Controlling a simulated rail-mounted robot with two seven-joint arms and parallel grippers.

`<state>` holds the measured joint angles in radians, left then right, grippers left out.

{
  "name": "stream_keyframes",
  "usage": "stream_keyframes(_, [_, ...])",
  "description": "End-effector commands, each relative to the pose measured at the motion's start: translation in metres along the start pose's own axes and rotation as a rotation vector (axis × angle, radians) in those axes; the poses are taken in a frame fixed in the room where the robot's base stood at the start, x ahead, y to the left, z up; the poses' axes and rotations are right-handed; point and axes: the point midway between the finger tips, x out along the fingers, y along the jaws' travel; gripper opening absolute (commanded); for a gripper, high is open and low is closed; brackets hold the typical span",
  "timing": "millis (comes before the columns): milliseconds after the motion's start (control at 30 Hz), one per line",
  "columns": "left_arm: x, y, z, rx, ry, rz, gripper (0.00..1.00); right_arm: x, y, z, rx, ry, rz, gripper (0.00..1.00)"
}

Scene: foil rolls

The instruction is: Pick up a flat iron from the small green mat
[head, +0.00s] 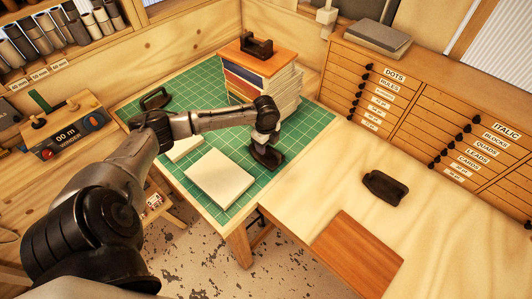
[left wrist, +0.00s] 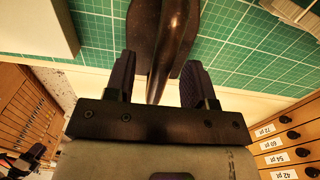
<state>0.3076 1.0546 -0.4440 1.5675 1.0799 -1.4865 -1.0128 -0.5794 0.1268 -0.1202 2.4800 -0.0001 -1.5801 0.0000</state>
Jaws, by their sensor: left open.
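The green gridded mat (head: 300,135) covers the bench top. A dark flat iron (left wrist: 168,45) rests on it, with its ridge-like handle running between the two fingers of my left gripper (left wrist: 157,78) in the left wrist view. The gripper is open, one finger on each side of the handle, with no visible grip. In the head view my left gripper (head: 263,143) is low over this iron (head: 267,158) and partly hides it. Another dark iron-like piece with a handle (head: 155,98) stands at the mat's far left.
A pale block (head: 220,178) lies left of the gripper. A stack of books and paper (head: 255,72) with a dark dispenser-like object (head: 257,46) on top stands behind. Right, a pale table holds a dark handled object (head: 385,187) and a brown board (head: 357,253); drawers (head: 420,120) line the back.

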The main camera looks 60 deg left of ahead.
Motion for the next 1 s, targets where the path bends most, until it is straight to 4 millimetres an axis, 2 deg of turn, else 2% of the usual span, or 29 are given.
stream_keyframes(200, [0.025,0.000,0.000,-0.001,0.000,0.001,0.50,0.000,-0.001,0.000,0.002,0.000,-0.001,0.43])
stream_keyframes(567, [0.029,0.000,0.000,0.000,-0.001,-0.001,0.49,0.000,-0.003,-0.001,0.010,0.001,-0.007,0.43])
stream_keyframes(1000, [0.029,0.000,0.000,0.000,-0.001,-0.001,0.07,0.000,-0.003,0.000,0.009,0.000,-0.007,0.43])
